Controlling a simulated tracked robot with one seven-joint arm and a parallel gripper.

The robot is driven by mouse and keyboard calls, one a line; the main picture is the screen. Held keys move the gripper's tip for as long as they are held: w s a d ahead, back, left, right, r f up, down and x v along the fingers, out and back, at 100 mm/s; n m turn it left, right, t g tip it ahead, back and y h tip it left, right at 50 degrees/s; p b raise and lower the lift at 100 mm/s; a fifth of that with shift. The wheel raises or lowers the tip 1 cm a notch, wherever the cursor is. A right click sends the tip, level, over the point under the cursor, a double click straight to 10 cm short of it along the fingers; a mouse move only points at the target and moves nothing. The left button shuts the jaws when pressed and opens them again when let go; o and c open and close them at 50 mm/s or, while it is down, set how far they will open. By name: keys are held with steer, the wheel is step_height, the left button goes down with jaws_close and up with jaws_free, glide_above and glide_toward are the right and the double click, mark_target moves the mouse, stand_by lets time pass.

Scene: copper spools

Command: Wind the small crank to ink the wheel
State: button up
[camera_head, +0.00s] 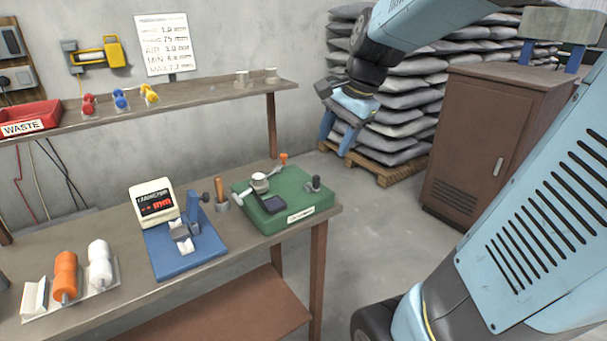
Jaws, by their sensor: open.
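A green stamping device (312,201) sits at the right end of the workbench. On it are a pale round wheel-like part (260,181), a dark square plate (271,204), a pale bar running to the left, an arm ending in an orange knob (283,157) at the back, and a dark upright knob (315,183) at the right. I cannot tell which of these knobs belongs to the small crank. My gripper (337,136) is open and empty, pointing down in the air right of the bench, apart from the device. No ink state is readable.
A blue gauge stand (180,262) with a display, a wooden-handled tool (222,193) in a cup, and orange (66,274) and white (100,262) spools stand on the bench (120,298). A shelf (200,96) hangs behind. A brown cabinet (480,140) and stacked sacks stand right.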

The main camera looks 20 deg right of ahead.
mark_target(316, 177)
steer(key=w+d+f+m+g+y, duration=0.1)
steer(key=w+d+f+m, duration=0.15)
steer(key=w+m, duration=0.3)
steer(key=w+d+f+m+y, duration=0.1)
steer(key=w+d+f+m, duration=0.15)
steer(key=w+m, duration=0.3)
steer(key=x, duration=0.9)
steer(key=d+x, duration=0.1)
steer(key=x, duration=0.3)
steer(key=shift+s+f, duration=0.35)
steer(key=shift+f, duration=0.1)
steer(key=shift+c, duration=0.3)
jaws_close()
